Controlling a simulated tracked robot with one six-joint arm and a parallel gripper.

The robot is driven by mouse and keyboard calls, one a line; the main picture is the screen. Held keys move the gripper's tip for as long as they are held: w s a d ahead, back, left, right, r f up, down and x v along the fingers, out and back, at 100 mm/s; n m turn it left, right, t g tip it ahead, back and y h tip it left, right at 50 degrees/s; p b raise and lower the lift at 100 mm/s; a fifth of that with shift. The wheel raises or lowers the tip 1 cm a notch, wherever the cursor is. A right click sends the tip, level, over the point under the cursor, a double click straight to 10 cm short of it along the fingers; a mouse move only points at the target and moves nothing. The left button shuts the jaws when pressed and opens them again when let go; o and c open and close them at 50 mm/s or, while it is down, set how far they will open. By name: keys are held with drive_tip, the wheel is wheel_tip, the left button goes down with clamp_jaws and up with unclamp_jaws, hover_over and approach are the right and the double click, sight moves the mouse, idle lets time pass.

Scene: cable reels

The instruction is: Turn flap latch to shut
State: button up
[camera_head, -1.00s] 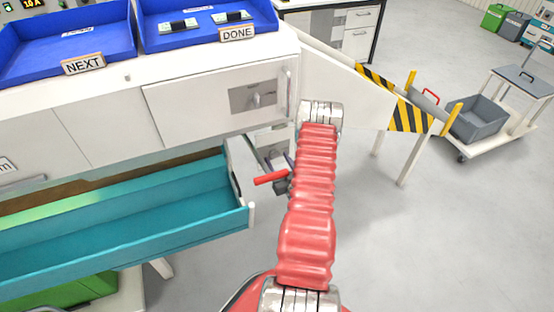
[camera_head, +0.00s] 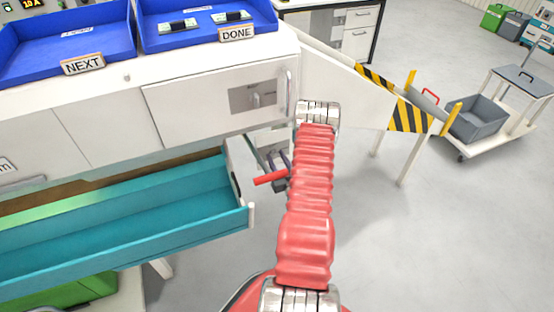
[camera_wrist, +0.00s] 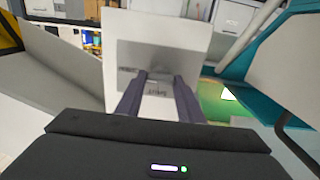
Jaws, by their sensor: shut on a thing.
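In the wrist view, a white panel (camera_wrist: 115,45) carries a grey plate (camera_wrist: 130,58) with small dark lettering, too small to read surely. The two dark fingers of my gripper (camera_wrist: 159,80) reach up to this plate and are shut on the latch there; the latch itself is mostly hidden between the fingertips. In the head view, my gripper (camera_head: 277,160) is low beside the bench's right end, partly behind my red arm. A grey plate with a small knob (camera_head: 255,98) shows on the bench front, with no finger on it.
An open teal drawer (camera_head: 130,210) sticks out left of my gripper. A red bar (camera_head: 270,178) lies close by it. A striped ramp (camera_head: 400,108) leads right to a cart with a grey bin (camera_head: 478,122). The floor at right is clear.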

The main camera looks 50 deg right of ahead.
drive_tip(key=shift+n, duration=0.3)
drive_tip(key=shift+c, duration=0.2)
drive_tip(key=n, duration=0.3)
drive_tip(key=shift+a+n, duration=0.1)
drive_tip(key=shift+n, duration=0.3)
drive_tip(key=n, duration=0.4)
drive_tip(key=shift+a+n, duration=0.1)
drive_tip(key=shift+n, duration=0.2)
drive_tip(key=n, duration=0.4)
drive_tip(key=shift+w+f+n, duration=0.1)
drive_tip(key=shift+f+n, duration=0.05)
drive_tip(key=shift+n, duration=0.15)
drive_tip(key=shift+a+f+n, duration=0.15)
drive_tip(key=shift+n, duration=2.15)
drive_tip(key=o, duration=1.1)
drive_tip(key=shift+c, duration=0.2)
